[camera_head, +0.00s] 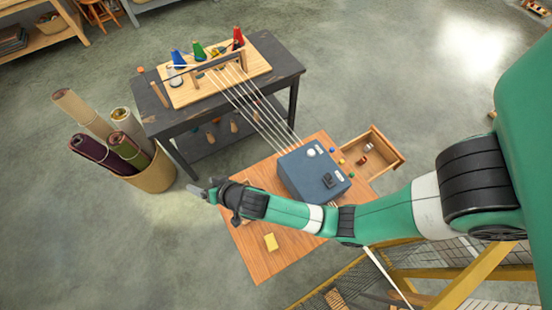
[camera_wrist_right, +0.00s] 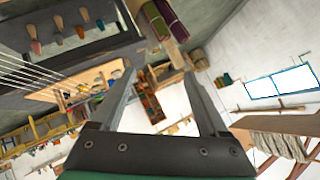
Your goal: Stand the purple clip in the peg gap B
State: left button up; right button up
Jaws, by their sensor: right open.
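My right gripper (camera_head: 192,190) reaches left past the edge of the small wooden table (camera_head: 262,265) in the head view. In the right wrist view the gripper (camera_wrist_right: 161,72) has its two fingers spread, with nothing between them. I cannot make out the purple clip in either view. I cannot identify peg gap B; a wooden piece beside my right wrist is mostly hidden by the arm. My left gripper is not in view.
A blue-grey box (camera_head: 300,172) stands on the small table, beside an open drawer (camera_head: 384,160). The dark bench (camera_head: 160,117) carries a board with coloured cones. Rolls (camera_head: 95,152) stand at left. White strands cross between the tables.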

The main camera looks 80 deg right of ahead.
jog(key=s+d+f+n+g+b, duration=0.3)
jog(key=s+f+g, duration=0.4)
jog(key=s+f, duration=2.2)
jog(key=shift+m+h, duration=0.3)
jog(key=shift+m, duration=0.5)
jog(key=b+x, duration=0.1)
jog(key=b, duration=0.1)
jog(key=b+x, duration=0.3)
jog(key=b, duration=0.1)
jog(key=shift+s+f, duration=0.2)
jog(key=shift+f, duration=0.25)
jog(key=shift+w+d, duration=0.1)
jog(key=b+x, duration=0.2)
jog(key=x, duration=0.3)
jog(key=shift+w+d+f, duration=0.1)
jog(key=shift+f, duration=0.05)
grip_shut()
